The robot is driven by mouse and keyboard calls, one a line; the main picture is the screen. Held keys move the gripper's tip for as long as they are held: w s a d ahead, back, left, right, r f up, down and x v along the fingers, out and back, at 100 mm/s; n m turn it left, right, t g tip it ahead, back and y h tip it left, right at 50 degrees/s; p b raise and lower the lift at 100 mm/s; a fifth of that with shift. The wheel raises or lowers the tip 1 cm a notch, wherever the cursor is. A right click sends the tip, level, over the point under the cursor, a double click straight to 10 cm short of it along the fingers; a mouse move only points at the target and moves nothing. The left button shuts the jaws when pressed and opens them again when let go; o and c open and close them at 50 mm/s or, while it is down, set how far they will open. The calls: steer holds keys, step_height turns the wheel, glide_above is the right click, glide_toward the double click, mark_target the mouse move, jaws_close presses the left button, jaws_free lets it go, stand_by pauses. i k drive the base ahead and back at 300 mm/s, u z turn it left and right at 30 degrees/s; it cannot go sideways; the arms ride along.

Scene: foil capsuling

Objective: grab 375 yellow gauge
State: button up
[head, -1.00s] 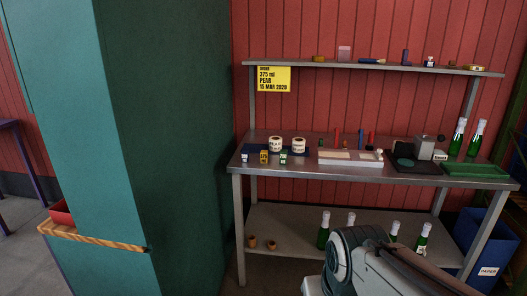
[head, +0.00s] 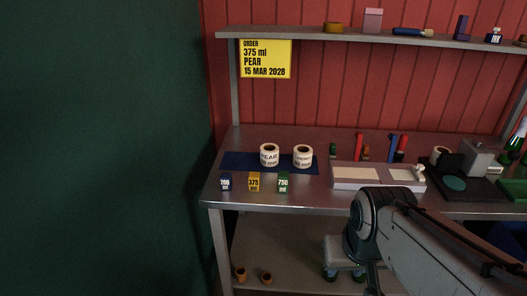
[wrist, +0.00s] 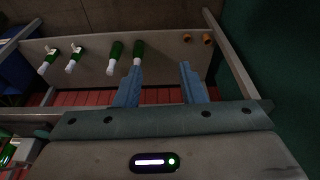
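The yellow 375 gauge (head: 254,182) stands upright near the front left edge of the steel table (head: 330,203) in the head view. A dark blue 200 gauge (head: 225,183) stands to its left and a green 750 gauge (head: 283,183) to its right, with gaps between them. My gripper (wrist: 161,75) shows in the wrist view with its two blue fingers apart and nothing between them. The gauges are not seen in the wrist view. In the head view my arm is at the lower right, well apart from the yellow gauge.
Two label rolls (head: 269,154) stand on a blue mat (head: 238,161) behind the gauges. A pale tray (head: 375,185) lies to the right. A green wall (head: 100,150) closes off the left.

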mark_target(255, 177)
steer(key=i, duration=1.25)
